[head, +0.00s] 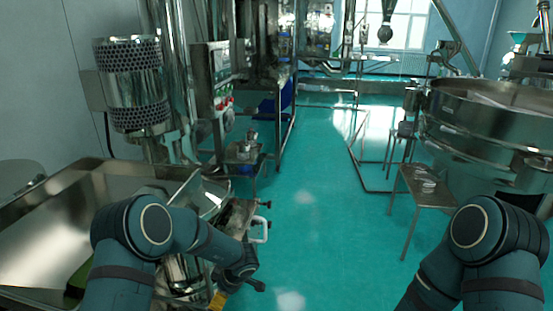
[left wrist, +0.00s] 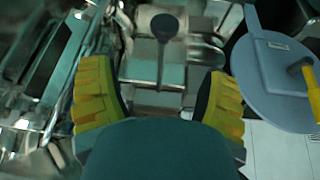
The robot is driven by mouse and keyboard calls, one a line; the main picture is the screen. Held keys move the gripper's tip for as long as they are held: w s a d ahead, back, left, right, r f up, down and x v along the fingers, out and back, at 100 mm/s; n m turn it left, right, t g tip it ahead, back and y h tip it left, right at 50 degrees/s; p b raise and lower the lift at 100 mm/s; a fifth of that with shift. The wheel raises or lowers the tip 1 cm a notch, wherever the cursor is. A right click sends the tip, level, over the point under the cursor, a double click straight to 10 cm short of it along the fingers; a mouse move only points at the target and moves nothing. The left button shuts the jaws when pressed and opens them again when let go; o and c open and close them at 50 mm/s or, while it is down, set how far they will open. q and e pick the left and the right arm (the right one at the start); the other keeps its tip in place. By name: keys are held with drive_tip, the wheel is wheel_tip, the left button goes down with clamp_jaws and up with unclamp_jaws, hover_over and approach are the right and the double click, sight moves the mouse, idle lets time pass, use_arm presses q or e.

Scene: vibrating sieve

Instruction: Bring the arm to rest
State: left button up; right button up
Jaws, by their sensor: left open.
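My left arm (head: 155,235) comes in from the lower left in the head view and bends over the metal equipment there. In the left wrist view my left gripper (left wrist: 160,98) has its two yellow fingers wide apart, with nothing held between them. A dark round-ended lever or knob (left wrist: 165,27) on metal parts shows beyond the fingers, apart from them. My right arm (head: 485,240) is folded at the lower right in the head view; its gripper is out of frame.
A large steel hopper (head: 125,180) stands at the left, close to my left arm. A big round steel sieve (head: 490,118) is at the right above a small metal stand (head: 425,186). The green floor (head: 310,215) between is clear. The wrist view shows a grey disc (left wrist: 275,85).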

use_arm(q)
drive_tip(key=s+d+f+m+h, duration=0.1)
drive_tip(key=s+d+m+h, duration=0.1)
drive_tip(key=s, duration=0.6)
drive_tip(key=s+d+f+m+h, duration=0.1)
drive_tip(key=s+d+m+h, duration=0.2)
drive_tip(key=s+m, duration=0.4)
drive_tip(key=s+d+f+m+h, duration=0.1)
drive_tip(key=s+d+m+h, duration=0.2)
drive_tip(key=s, duration=0.6)
drive_tip(key=shift+s+f+m+h, duration=0.3)
drive_tip(key=shift+s+m+h, duration=0.1)
drive_tip(key=shift+m, duration=0.5)
drive_tip(key=shift+w, duration=0.1)
